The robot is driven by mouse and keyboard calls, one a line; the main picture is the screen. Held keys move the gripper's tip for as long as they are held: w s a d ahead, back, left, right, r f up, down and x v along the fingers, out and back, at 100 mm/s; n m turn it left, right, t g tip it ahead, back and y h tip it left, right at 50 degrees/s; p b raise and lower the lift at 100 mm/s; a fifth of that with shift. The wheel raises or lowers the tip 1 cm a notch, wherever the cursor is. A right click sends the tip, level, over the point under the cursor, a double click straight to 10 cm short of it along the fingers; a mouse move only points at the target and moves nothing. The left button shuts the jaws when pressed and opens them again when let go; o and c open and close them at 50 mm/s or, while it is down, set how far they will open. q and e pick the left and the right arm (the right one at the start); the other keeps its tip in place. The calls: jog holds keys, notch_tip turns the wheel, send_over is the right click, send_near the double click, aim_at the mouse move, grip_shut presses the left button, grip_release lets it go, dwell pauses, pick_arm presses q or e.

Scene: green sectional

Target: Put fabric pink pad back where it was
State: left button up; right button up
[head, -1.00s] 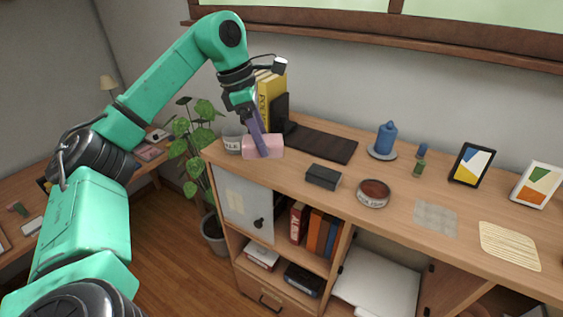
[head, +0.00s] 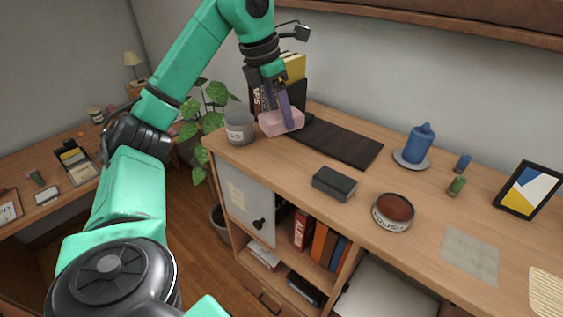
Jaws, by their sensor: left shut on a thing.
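The fabric pink pad (head: 281,122) is in my left gripper (head: 287,112), at the left part of the wooden cabinet top (head: 300,160). The purple fingers are shut on it, and it appears held just above or at the top; I cannot tell whether it touches. The pad is beside a grey labelled cup (head: 239,128) and in front of upright books (head: 262,92). A dark mat (head: 343,142) lies to its right. My right gripper is not in view.
On the cabinet top are a dark box (head: 334,183), a round red-topped tin (head: 393,211), a blue candle (head: 419,142) on a plate, small blue and green items, a woven square (head: 470,254) and a picture frame (head: 528,189). A plant (head: 210,110) stands at left.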

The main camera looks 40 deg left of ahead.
pick_arm(q)
jog(key=x, duration=0.6)
jog(key=shift+w+a+f, duration=0.15)
jog(key=shift+a+f, duration=0.2)
jog(key=shift+f, duration=0.05)
notch_tip(320, 180, down, 3)
jog(key=shift+r, duration=0.15)
jog(key=shift+s+f, duration=0.2)
jog(key=shift+f, duration=0.3)
jog(key=shift+s+f, duration=0.25)
jog(key=shift+f, duration=0.25)
jog(key=shift+w, duration=0.1)
jog(key=shift+w+d+f, duration=0.1)
jog(key=shift+w+f, duration=0.05)
jog(key=shift+f, duration=0.05)
jog(key=o, duration=1.3)
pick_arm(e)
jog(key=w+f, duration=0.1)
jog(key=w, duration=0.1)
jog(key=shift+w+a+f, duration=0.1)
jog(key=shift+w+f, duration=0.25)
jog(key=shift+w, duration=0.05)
pick_arm(q)
jog(key=shift+r, duration=0.1)
